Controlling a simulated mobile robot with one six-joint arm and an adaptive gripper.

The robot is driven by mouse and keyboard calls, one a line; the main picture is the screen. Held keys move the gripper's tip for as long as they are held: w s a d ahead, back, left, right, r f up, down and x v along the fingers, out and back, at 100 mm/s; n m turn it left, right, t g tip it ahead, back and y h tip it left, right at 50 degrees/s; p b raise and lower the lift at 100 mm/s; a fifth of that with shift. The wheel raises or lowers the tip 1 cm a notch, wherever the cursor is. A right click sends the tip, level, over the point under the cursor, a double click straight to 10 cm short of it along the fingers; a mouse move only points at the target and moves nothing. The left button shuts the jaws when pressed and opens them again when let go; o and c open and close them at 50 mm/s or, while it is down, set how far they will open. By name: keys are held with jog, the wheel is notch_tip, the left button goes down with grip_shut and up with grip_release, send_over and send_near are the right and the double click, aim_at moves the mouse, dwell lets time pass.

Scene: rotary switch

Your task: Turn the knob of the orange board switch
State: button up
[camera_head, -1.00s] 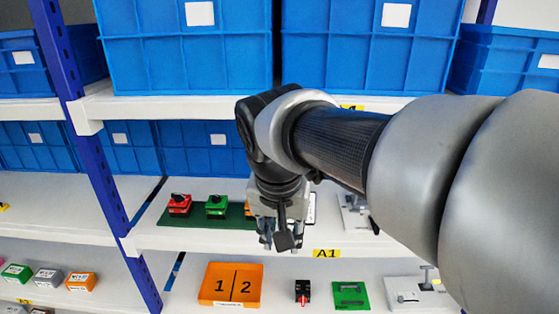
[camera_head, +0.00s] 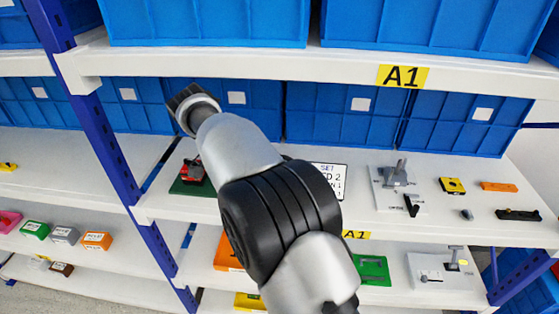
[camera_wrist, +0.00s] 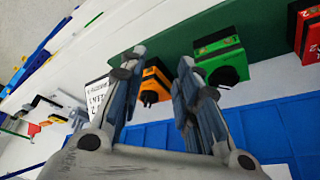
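The orange board switch (camera_wrist: 156,76) sits on a green board (camera_wrist: 180,48) in the wrist view, with its black knob (camera_wrist: 150,97) facing the camera. My gripper (camera_wrist: 162,57) is open, its two fingers standing apart with the orange switch seen between them. I cannot tell whether either finger touches the knob. The green switch (camera_wrist: 220,57) is beside the right finger, and the red switch (camera_wrist: 309,35) is at the right edge. In the head view, my arm hides the gripper, the orange switch and the green switch. The red switch (camera_head: 193,172) shows left of my arm.
A white sign (camera_head: 330,180) stands on the same shelf, right of my arm. Grey lever fixtures (camera_head: 396,178) and a yellow block (camera_head: 452,186) are farther right. Blue bins (camera_head: 240,98) line the back. The shelf above (camera_head: 300,65) hangs over this space.

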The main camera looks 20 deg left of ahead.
jog(key=w+d, duration=0.1)
jog(key=w, duration=0.1)
jog(key=w+d, duration=0.2)
jog(key=w, duration=0.1)
jog(key=w+d, duration=0.2)
jog(key=w, duration=0.1)
jog(key=shift+w, duration=0.2)
jog(key=shift+w+d+f+b, duration=0.15)
jog(key=shift+w+f+b, duration=0.05)
jog(key=shift+f+b, duration=0.45)
jog(key=shift+r, duration=0.1)
jog(key=shift+c, duration=0.4)
grip_shut()
